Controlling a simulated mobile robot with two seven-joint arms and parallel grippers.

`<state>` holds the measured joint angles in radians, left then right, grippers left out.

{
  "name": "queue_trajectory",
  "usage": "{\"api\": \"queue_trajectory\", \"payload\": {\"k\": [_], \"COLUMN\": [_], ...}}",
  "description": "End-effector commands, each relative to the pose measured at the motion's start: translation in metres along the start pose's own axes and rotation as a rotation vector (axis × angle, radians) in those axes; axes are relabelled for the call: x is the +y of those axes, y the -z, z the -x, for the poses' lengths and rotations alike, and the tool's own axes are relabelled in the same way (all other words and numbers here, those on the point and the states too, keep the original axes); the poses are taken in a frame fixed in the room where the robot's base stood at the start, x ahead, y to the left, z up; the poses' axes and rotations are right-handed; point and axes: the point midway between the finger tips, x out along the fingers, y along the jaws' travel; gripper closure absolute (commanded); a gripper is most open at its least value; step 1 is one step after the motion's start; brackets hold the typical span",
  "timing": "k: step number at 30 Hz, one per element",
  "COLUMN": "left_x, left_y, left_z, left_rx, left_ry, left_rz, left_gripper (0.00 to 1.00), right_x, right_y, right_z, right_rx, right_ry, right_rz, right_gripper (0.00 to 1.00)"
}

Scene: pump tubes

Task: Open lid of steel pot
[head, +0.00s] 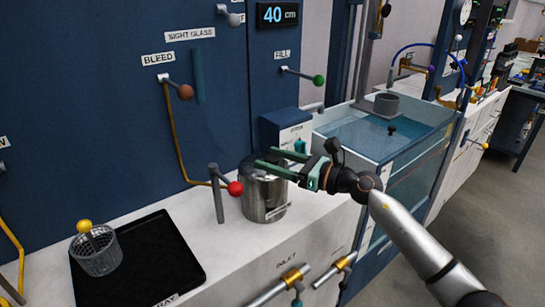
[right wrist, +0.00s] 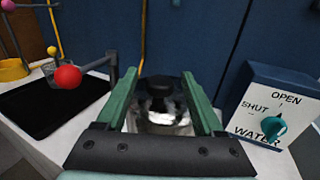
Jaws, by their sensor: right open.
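The steel pot (head: 264,200) stands on the white counter near the middle of the head view. My right gripper (head: 268,160) reaches in from the right over the pot's top, its green fingers apart. In the right wrist view, the pot's shiny top (right wrist: 160,122) and a black lid knob (right wrist: 158,96) show in the gap between the fingers. I cannot tell whether the fingers are level with the knob or above it. They hold nothing. In the head view the fingers hide part of the lid. My left gripper is out of view.
A grey post with a red ball handle (head: 235,188) stands close to the pot's left. A black tray (head: 150,262) with a wire basket (head: 96,255) lies further left. A box with a teal knob marked WATER (right wrist: 270,110) stands to the right. A glass water tank (head: 400,140) is beyond.

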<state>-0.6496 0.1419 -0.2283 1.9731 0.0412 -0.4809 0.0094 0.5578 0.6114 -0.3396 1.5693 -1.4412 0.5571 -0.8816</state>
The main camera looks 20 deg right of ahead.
Motion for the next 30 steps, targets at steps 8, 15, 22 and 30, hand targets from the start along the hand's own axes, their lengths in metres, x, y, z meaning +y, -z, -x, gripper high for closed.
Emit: {"api": "queue_trajectory", "payload": {"k": [8, 15, 22, 30], "left_x": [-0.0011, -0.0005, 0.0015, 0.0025], "left_y": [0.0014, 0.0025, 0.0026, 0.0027], "left_z": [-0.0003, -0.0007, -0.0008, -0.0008], "left_rx": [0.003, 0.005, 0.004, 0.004], "left_ry": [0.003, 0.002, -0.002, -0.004], "left_rz": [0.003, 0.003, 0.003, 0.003], "left_gripper": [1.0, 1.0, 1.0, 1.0], "right_x": [0.0001, 0.0001, 0.0001, 0.0001], "right_y": [-0.0003, -0.0002, -0.0001, -0.0001], "right_z": [-0.0033, -0.003, -0.0029, -0.0029], "right_rx": [0.0, 0.0, 0.0, 0.0], "right_ry": [0.0, 0.0, 0.0, 0.0], "right_rz": [0.001, 0.0, 0.0, 0.0], "right_gripper": [0.31, 0.52, 0.78, 1.0]}}
